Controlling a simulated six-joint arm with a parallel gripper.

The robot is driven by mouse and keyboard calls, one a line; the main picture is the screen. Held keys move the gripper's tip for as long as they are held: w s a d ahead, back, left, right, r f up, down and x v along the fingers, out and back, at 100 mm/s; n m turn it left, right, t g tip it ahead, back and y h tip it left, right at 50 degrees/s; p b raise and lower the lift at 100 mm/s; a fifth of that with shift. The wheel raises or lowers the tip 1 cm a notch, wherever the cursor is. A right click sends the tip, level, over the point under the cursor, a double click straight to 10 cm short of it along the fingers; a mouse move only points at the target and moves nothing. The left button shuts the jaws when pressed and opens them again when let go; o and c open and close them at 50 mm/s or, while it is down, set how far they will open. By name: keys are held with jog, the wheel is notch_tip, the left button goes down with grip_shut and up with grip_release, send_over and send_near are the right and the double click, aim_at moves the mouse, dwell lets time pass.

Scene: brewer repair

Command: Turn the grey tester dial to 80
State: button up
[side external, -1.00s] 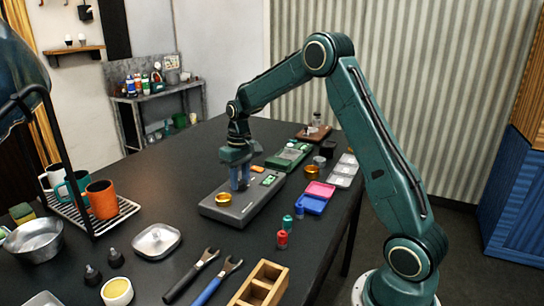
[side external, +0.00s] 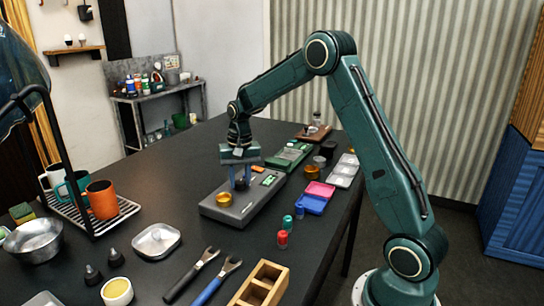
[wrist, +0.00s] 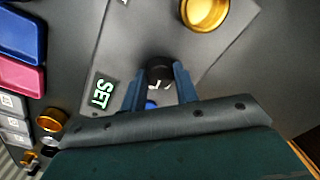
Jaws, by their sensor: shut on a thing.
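The grey tester (side external: 232,210) lies flat on the black table, a long box with a brass cup (side external: 223,199) at its near end and a small green display (side external: 268,180) at its far end. My gripper (side external: 241,186) points down over the middle of the tester. In the wrist view its blue fingers (wrist: 160,88) are shut on the dark round dial (wrist: 160,67), one on each side. The dial's pointer and any scale marks are not readable. In the side view the fingers mostly hide the dial.
A green device (side external: 287,158) lies beyond the tester. Pink and blue trays (side external: 316,198), a brass cup (side external: 311,172) and red and blue small bottles (side external: 282,239) stand to its right. Wrenches (side external: 205,285) and a wooden box (side external: 262,284) lie nearer.

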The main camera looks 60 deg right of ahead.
aim_at(242, 181)
jog(key=o, duration=1)
jog(key=shift+r, duration=0.15)
jog(key=r, duration=1.3)
jog(key=shift+s+d+r, duration=0.2)
jog(key=shift+r, duration=0.1)
